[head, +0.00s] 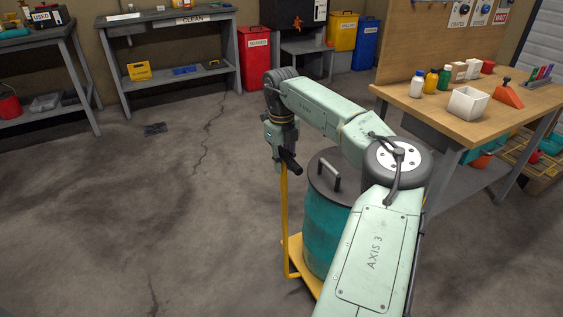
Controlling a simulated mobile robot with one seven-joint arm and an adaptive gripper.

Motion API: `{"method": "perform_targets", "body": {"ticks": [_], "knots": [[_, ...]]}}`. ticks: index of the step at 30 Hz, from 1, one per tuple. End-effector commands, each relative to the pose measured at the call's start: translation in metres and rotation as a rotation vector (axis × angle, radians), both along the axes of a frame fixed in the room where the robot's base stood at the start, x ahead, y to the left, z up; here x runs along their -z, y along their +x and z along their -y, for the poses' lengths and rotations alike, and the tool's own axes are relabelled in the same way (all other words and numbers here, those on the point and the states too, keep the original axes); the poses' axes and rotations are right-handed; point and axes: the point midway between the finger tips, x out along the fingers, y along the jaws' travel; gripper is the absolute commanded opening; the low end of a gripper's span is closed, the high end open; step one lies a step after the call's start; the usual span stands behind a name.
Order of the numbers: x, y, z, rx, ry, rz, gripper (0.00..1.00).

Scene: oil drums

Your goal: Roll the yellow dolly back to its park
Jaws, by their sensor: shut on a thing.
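The yellow dolly (285,222) is on the concrete floor just in front of me. Its upright handle post shows, and part of its flat base shows low down. A teal oil drum (325,236) with a grey lid and a bar handle stands upright on the base. My gripper (289,162) is at the top of the post, shut on the dolly's handle. My own arm hides the right part of the drum and dolly. I cannot make out a marked park for the dolly on the visible floor.
A wooden workbench (420,108) with bottles and a white box stands close on the right. Grey tables (150,25) and a red bin (255,58) line the back. The left and middle floor is mostly clear.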

Motion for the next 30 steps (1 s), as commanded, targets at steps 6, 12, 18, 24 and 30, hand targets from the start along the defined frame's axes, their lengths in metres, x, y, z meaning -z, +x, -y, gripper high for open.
{"method": "perform_targets", "body": {"ticks": [6, 12, 18, 24, 30], "knots": [[-0.003, 0.004, 0.005, 0.009, -0.006, 0.015, 0.27], [-0.002, 0.003, 0.004, 0.007, -0.004, 0.011, 0.38], [-0.001, 0.002, 0.003, 0.006, -0.004, 0.008, 0.38], [-0.014, 0.002, 0.002, 0.006, -0.004, 0.01, 0.38], [-0.056, 0.002, 0.001, 0.006, -0.005, 0.012, 0.38]]}}
